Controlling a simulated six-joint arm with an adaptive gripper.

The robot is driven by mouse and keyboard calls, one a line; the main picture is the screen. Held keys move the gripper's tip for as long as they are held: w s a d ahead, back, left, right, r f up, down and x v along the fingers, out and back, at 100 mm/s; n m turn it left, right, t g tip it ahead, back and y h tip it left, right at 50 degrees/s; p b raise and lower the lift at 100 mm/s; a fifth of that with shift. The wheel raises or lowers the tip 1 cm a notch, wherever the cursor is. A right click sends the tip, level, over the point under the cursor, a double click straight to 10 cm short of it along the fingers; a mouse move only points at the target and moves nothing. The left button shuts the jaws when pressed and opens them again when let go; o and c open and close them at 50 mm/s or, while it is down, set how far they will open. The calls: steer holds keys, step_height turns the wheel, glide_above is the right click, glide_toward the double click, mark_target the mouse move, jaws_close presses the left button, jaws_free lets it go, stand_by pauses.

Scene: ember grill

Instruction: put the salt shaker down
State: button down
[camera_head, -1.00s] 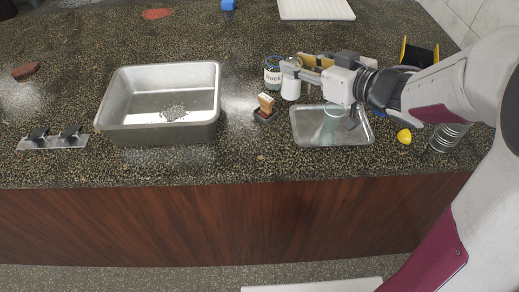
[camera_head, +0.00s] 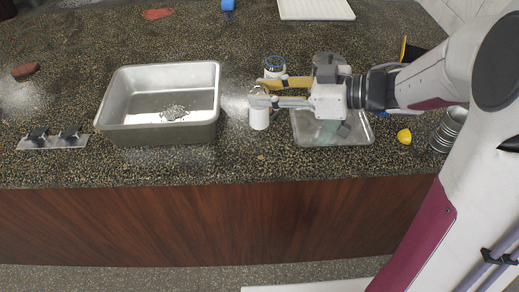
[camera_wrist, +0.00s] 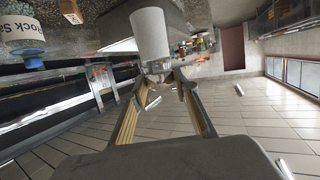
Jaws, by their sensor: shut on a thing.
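The salt shaker (camera_head: 259,119) is a small white cylinder, upright in the head view. My gripper (camera_head: 258,96) reaches in from the right and is shut on its upper end. In the wrist view the shaker (camera_wrist: 151,35) sits between the fingertips, its grey top toward my gripper (camera_wrist: 158,76). Its lower end shows below my fingers in the head view. I cannot tell whether its base touches the counter. The wooden-topped block seen earlier at this spot is hidden behind the shaker and fingers.
A deep metal pan (camera_head: 116,113) with a grey pile inside stands left. The salt jar (camera_head: 274,66) is just behind my fingers. A shallow tray (camera_head: 303,136) lies under my gripper's body; a lemon (camera_head: 404,135) and metal cups (camera_head: 447,130) are right. The front counter strip is clear.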

mark_target(266, 124)
steer(key=shift+f, duration=0.1)
steer(key=shift+f, duration=3)
steer(key=shift+f, duration=1.85)
steer(key=shift+f, duration=0.15)
steer(key=c, duration=1.6)
jaws_free()
steer(key=shift+o, duration=0.2)
steer(key=v, duration=1.2)
